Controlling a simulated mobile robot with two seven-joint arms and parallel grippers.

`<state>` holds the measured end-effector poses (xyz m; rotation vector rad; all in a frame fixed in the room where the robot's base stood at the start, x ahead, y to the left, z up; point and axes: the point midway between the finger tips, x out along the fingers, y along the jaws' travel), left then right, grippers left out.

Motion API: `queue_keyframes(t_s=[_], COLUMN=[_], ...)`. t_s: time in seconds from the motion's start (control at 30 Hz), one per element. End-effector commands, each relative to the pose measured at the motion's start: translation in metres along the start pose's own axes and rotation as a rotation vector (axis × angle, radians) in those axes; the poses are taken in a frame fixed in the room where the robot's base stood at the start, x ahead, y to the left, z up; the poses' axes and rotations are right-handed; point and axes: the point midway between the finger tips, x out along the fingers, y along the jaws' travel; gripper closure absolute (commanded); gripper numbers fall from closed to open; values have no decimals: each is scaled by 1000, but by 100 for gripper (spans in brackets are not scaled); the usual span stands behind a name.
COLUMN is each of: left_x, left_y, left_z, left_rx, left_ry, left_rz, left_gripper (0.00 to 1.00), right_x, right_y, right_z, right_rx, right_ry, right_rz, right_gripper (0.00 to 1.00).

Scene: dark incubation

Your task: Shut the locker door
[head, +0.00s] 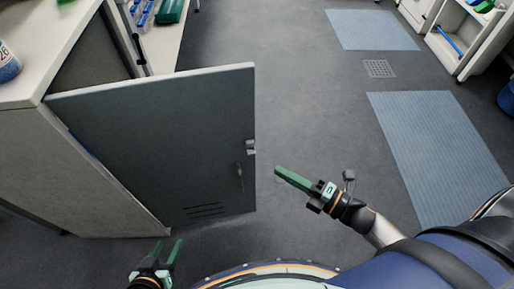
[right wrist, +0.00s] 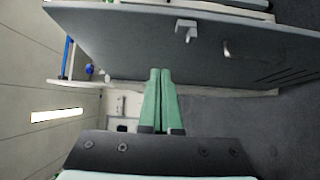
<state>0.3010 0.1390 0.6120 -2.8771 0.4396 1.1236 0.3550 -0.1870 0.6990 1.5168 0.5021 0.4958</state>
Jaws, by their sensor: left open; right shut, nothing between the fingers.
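The grey locker door (head: 165,140) stands wide open in the head view, swung out from the locker (head: 75,165) at the left. A latch and a handle (head: 240,175) sit near its free edge. The door (right wrist: 140,40) also fills the upper part of the right wrist view, with its latch (right wrist: 186,30). My right gripper (head: 277,171) is shut and empty, to the right of the door's free edge and apart from it in the head view. My left gripper (head: 168,246) is open and empty, below the door's bottom edge in the picture.
A shelf with blue and green items (head: 160,15) stands behind the door. Blue mats (head: 440,140) and a drain grate (head: 379,68) lie on the floor at the right. A white shelf unit (head: 462,35) stands at the far right. The grey floor in the middle is clear.

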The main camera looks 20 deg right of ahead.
Motion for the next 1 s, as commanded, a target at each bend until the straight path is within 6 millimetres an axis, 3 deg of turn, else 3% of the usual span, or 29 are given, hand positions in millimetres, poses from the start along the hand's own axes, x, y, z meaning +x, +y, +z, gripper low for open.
queue_keyframes(t_s=[0.17, 0.6, 0.8, 1.0], left_x=[0, 1, 2, 2], left_y=[0, -1, -1, -2], left_z=[0, 2, 4, 3], left_rx=[0, 0, 0, 0], left_ry=[-1, -1, 0, 2], left_rz=[0, -1, -2, -2], left_gripper=[50, 50, 50, 50], right_x=[17, 104, 121, 127], right_y=[2, 2, 1, 1], right_z=[-1, 0, 20, 26], right_rx=[-13, -9, -9, -7], right_ry=[9, 6, 6, 6], right_rz=[6, 5, 3, 2], right_gripper=[100, 100, 100, 100])
